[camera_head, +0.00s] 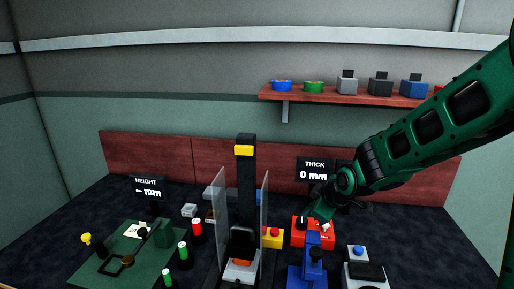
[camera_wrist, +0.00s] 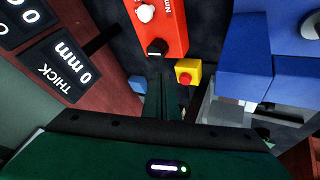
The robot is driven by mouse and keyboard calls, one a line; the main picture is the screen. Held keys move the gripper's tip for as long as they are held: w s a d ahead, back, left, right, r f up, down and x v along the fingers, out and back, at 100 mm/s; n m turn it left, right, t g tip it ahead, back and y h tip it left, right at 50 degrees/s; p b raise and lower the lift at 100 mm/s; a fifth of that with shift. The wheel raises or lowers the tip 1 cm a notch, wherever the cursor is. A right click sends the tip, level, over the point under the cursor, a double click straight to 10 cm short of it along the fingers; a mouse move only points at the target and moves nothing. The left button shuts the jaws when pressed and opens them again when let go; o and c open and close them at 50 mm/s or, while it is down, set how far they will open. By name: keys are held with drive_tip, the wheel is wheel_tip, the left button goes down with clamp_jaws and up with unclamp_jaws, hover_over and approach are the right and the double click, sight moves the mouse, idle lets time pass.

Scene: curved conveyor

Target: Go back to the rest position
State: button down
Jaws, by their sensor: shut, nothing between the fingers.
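My gripper (camera_head: 320,214) hangs at the end of my green arm, which reaches in from the right. In the head view its tip overlaps the red box (camera_head: 300,236) below the THICK display; I cannot tell whether it touches. In the wrist view my gripper (camera_wrist: 164,90) has its green fingers together with nothing between them. The red box (camera_wrist: 168,40) with a white and a black knob shows at the top there. No marker for a rest position is visible.
A yellow box with a red button (camera_head: 273,239) stands left of the red box. A blue device (camera_head: 307,276) stands in front. The THICK display (camera_head: 314,169) reads 0 mm. Clear panels (camera_head: 221,227) flank a black column (camera_head: 246,190). A shelf (camera_head: 300,97) is above.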

drive_tip(key=s+d+r+m+g+h, duration=0.3)
drive_tip(key=s+d+m, duration=0.6)
drive_tip(key=s+d, duration=0.7)
drive_tip(key=s+d+r+m+g, duration=0.1)
drive_tip(key=s+d+m, duration=0.3)
drive_tip(key=s, duration=0.6)
drive_tip(key=s+d+r+m+g, duration=0.1)
drive_tip(key=s+d+m+g, duration=0.2)
drive_tip(key=s, duration=0.6)
drive_tip(key=shift+s+d+r+m, duration=0.25)
drive_tip(key=shift+s+d+m, duration=0.25)
drive_tip(key=shift+m, duration=0.7)
drive_tip(key=shift+w+d, duration=0.1)
drive_tip(key=shift+w, duration=0.15)
drive_tip(key=shift+w+f, duration=0.25)
drive_tip(key=shift+w, duration=0.25)
